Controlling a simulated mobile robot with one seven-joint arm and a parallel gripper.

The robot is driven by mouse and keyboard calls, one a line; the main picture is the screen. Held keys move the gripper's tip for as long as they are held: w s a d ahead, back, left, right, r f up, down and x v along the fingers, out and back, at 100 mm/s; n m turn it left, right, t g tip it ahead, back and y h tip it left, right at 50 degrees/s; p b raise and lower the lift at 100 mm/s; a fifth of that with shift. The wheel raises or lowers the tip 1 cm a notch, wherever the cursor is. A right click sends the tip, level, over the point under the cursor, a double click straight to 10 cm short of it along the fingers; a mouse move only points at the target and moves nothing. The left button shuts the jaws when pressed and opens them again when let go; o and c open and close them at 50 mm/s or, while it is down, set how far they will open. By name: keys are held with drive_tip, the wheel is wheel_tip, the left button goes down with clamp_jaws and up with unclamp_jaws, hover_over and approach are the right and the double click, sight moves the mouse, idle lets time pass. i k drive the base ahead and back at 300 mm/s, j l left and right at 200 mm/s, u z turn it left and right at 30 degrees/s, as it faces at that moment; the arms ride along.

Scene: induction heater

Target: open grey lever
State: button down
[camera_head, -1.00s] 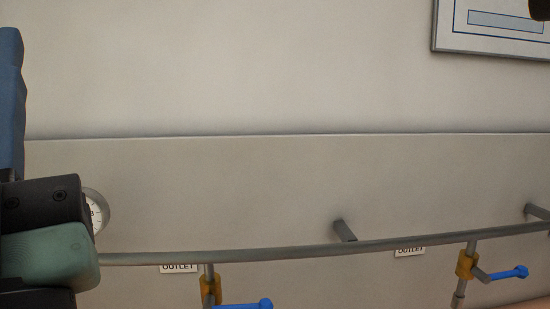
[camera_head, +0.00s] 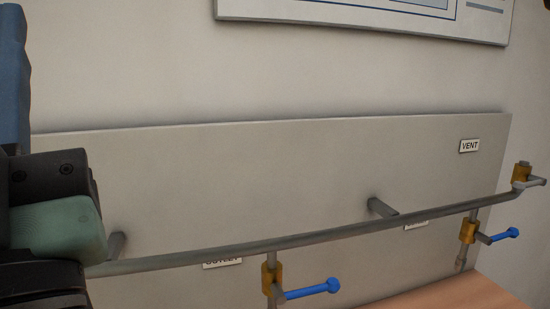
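A small grey lever (camera_head: 532,183) sits on a brass valve body (camera_head: 521,174) at the right end of the grey pipe (camera_head: 310,239), at the right edge of the head view. The lever sticks out to the right. A white VENT label (camera_head: 469,146) is on the panel to its upper left. My gripper's fingers do not show. Dark and teal parts, apparently of my arm, fill the left edge, far from the lever.
Two blue levers (camera_head: 315,289) (camera_head: 500,236) sit on brass valves below the pipe. Brackets hold the pipe off the grey panel (camera_head: 250,180). A wooden surface (camera_head: 450,293) lies at the lower right. A framed picture (camera_head: 380,22) hangs above.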

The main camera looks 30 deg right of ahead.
sight(518, 187)
drive_tip(key=l+z, duration=0.2)
drive_tip(key=l, duration=0.8)
drive_tip(key=l+z, duration=0.2)
drive_tip(key=l, duration=0.8)
drive_tip(key=l+z, duration=0.2)
drive_tip(key=l, duration=0.8)
